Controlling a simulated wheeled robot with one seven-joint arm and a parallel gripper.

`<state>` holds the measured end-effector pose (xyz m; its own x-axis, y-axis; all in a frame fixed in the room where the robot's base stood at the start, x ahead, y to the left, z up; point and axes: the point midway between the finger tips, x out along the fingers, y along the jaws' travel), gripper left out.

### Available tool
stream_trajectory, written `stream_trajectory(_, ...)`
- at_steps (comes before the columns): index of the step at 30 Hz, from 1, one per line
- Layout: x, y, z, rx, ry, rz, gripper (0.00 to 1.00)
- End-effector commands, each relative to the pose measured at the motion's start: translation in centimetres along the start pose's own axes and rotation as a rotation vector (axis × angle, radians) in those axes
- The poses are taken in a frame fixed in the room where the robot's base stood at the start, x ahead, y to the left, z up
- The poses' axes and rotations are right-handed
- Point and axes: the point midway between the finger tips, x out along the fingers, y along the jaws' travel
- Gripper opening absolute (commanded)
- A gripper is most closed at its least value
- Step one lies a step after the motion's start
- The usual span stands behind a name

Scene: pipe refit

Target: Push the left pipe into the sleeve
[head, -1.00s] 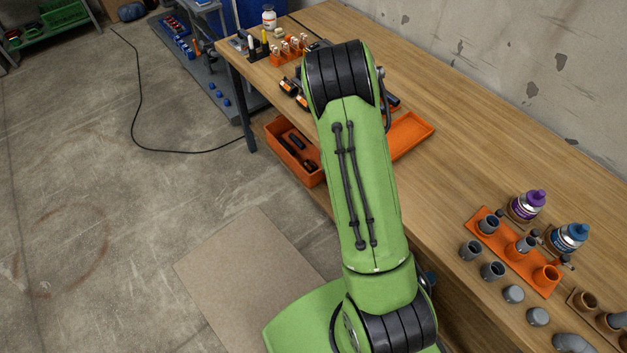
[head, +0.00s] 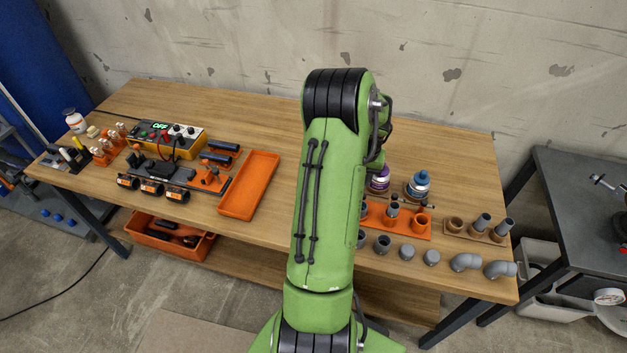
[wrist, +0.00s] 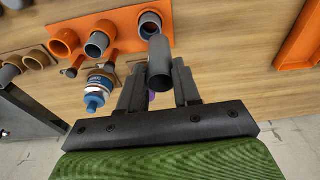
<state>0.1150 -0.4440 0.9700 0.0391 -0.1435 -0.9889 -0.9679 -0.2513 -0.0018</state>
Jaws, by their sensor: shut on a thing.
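In the wrist view, my gripper (wrist: 159,76) is shut on a grey pipe (wrist: 160,62). The pipe's end is close to a grey sleeve (wrist: 150,22) at the right end of the orange rack (wrist: 122,28); I cannot tell whether they touch. A second grey sleeve (wrist: 97,44) stands in the middle of the rack, and an empty orange socket (wrist: 63,42) is at the other end. In the head view my arm covers the gripper, the held pipe and the left part of the orange rack (head: 412,232).
A blue-labelled bottle (head: 418,186) and a purple-capped bottle (head: 378,180) stand behind the rack. Grey caps (head: 407,252) and elbows (head: 465,262) line the front edge. A brown rack (head: 472,232) stands to the right. An orange tray (head: 249,186) lies left of my arm.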

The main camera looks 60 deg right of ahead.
Motion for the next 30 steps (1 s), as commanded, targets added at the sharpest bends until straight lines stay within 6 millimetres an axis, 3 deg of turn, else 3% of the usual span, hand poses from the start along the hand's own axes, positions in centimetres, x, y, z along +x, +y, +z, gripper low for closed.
stream_trajectory(3,-0.3,1.5,-0.1,0.033,0.001,0.004,0.06)
stream_trajectory(16,3.6,1.6,0.5,0.034,0.0,0.006,0.06)
stream_trajectory(30,3.4,1.6,0.6,0.033,0.001,0.006,0.06)
